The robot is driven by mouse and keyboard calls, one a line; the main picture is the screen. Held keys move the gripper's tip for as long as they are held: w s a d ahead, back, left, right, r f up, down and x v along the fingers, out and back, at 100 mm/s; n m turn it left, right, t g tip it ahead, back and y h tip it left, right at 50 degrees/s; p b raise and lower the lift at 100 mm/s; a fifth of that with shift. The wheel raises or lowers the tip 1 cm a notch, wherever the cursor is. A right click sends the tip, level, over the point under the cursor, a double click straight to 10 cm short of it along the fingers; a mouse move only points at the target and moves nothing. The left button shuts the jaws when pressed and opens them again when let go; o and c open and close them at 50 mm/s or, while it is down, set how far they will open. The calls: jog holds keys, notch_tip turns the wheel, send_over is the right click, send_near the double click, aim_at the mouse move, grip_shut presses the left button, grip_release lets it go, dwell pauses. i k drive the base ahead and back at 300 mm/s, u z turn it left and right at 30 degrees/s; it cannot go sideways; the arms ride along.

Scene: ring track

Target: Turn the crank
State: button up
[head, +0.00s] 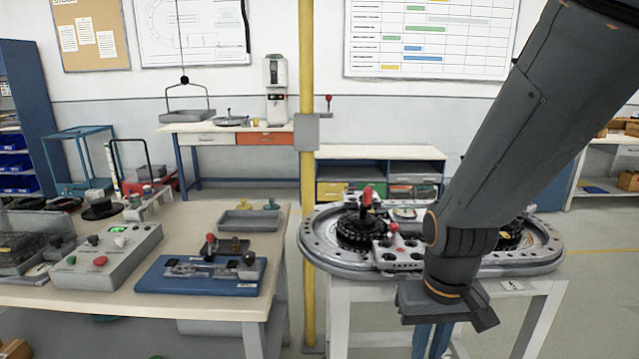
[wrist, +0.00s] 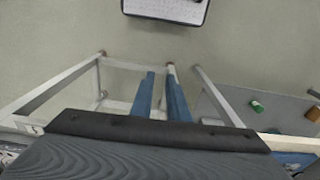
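The crank (head: 367,197), with an upright red handle, stands on a dark toothed round hub on the left part of the grey ring track (head: 318,240) in the head view. My gripper (head: 432,342) hangs low in front of the ring track's table, to the right of the crank and well below it. Its two blue fingers point down, apart, with nothing seen between them. They also show in the wrist view (wrist: 162,85), over the floor and the table frame. The crank is not seen in the wrist view. My arm hides part of the ring track's right side.
A small control box (head: 397,252) with a red knob sits inside the ring, between the crank and my arm. A yellow post (head: 307,150) rises just left of the ring. A wooden bench (head: 200,312) with control boxes stands farther left.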

aim_at(362, 222)
jog(key=k, duration=0.65)
jog(key=z, duration=0.65)
jog(key=i, duration=1.35)
jog(key=u, duration=0.65)
